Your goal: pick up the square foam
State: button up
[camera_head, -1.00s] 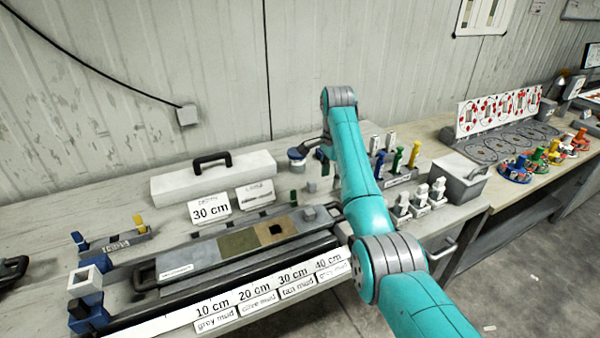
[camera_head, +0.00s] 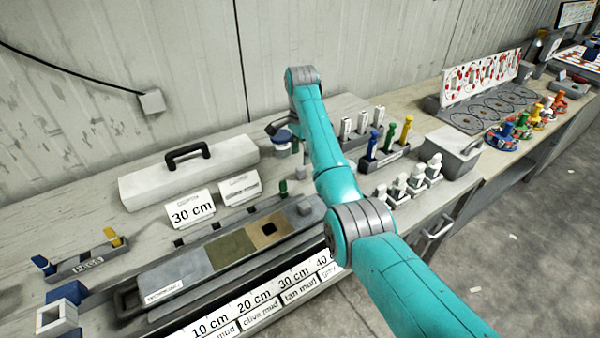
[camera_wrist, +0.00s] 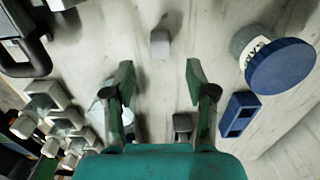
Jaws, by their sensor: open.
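A small pale grey block (camera_wrist: 160,44) lies on the pale table in the wrist view, beyond my fingertips and roughly in line with the gap between them. It looks like the square foam, but I cannot tell for certain. A small grey block also shows left of my arm in the head view (camera_head: 301,172). My gripper (camera_wrist: 160,80) has its two dark green fingers spread wide with nothing between them. My teal arm hides much of the area around the gripper in the head view.
A blue-lidded jar (camera_wrist: 278,66) and a blue block (camera_wrist: 238,114) are right of my fingers. Several white pieces (camera_wrist: 62,118) stand left. A core tray (camera_head: 180,272) with a square-holed tan section, and a white case (camera_head: 190,176), lie left of my arm.

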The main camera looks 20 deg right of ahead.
aim_at(300, 167)
jog(key=shift+a+f, duration=0.1)
jog(key=shift+f, duration=2.55)
jog(key=c, duration=0.8)
